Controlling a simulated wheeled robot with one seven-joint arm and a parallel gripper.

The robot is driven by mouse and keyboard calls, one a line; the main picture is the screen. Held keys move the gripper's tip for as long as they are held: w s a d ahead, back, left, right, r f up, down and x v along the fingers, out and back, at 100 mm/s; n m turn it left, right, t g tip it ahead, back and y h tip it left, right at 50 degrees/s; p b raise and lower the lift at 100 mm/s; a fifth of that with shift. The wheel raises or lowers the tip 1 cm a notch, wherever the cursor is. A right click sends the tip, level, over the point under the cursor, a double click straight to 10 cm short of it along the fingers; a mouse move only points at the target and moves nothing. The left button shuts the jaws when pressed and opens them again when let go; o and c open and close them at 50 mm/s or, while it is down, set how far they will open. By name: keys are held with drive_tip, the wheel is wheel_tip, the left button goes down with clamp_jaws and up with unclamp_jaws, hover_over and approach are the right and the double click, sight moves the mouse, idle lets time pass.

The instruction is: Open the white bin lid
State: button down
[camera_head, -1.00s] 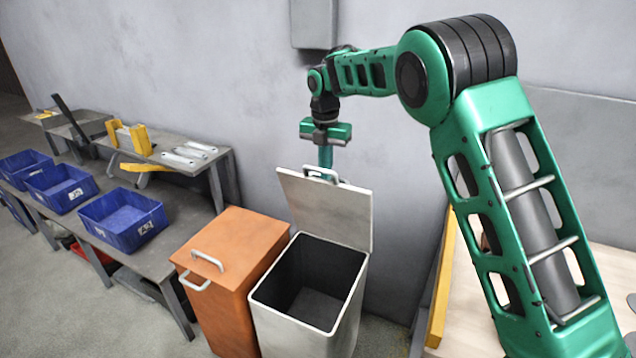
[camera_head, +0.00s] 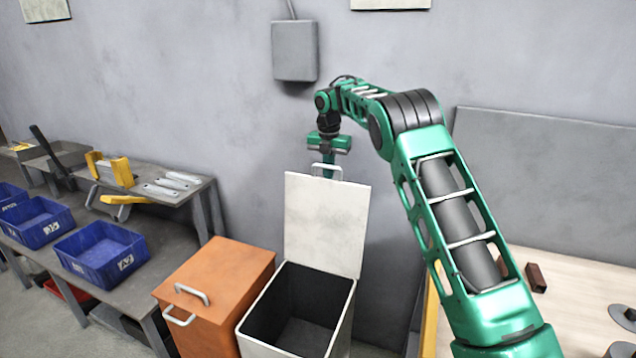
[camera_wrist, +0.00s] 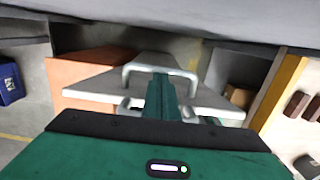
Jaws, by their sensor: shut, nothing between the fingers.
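The white bin (camera_head: 262,345) stands beside the orange bin, and its dark inside is in plain view from above. Its white lid (camera_head: 325,225) stands raised, close to upright, at the bin's back edge near the wall. The lid's handle (camera_head: 327,170) is at its top edge. My gripper (camera_head: 328,170) is shut and empty, pointing down behind the top of the lid, at the handle. In the wrist view the shut fingers (camera_wrist: 165,98) lie by the lid handle (camera_wrist: 160,68); I cannot tell whether they touch it.
An orange bin (camera_head: 215,280) with a closed, handled lid stands directly left. Further left, a grey bench (camera_head: 180,235) holds blue crates (camera_head: 100,252). A grey box (camera_head: 295,50) hangs on the wall above my gripper. A light wooden table (camera_head: 575,300) is on the right.

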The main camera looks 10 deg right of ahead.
drive_tip(key=shift+w+d+f, duration=0.1)
drive_tip(key=shift+w+d, duration=0.1)
drive_tip(key=shift+d, duration=0.05)
drive_tip(key=shift+a, duration=0.15)
drive_tip(key=shift+w, duration=0.1)
